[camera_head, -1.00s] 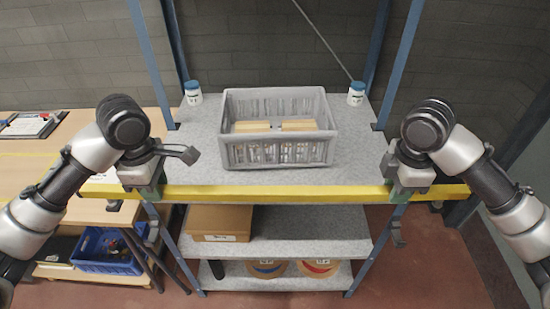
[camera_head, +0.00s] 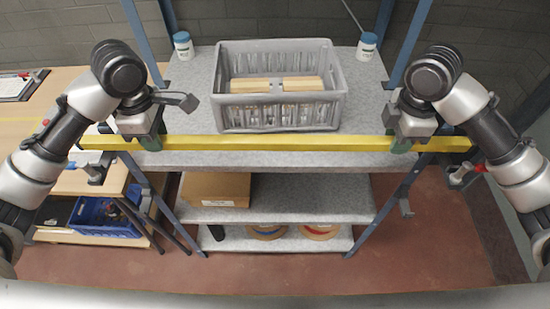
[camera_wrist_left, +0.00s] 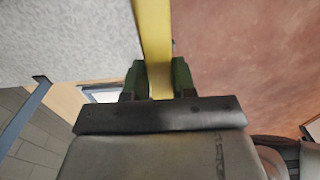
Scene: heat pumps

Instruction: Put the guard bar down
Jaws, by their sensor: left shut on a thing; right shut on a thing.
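The guard bar (camera_head: 285,143) is a long yellow bar. It lies level across the front of the shelf rack in the head view, in front of the top shelf. My left gripper (camera_head: 150,143) is shut on the bar near its left end. My right gripper (camera_head: 402,145) is shut on it near its right end. In the left wrist view the bar (camera_wrist_left: 153,40) runs up between the green fingers of my left gripper (camera_wrist_left: 158,82). The fingertips in the head view are partly hidden by the wrists.
A grey crate (camera_head: 278,118) with cartons stands on the top shelf (camera_head: 195,120), between two white jars with blue lids (camera_head: 183,46) (camera_head: 367,46). Lower shelves hold a cardboard box (camera_head: 216,189) and spools. A wooden table (camera_head: 30,125) stands left, above a blue bin (camera_head: 105,218). Red floor is open in front.

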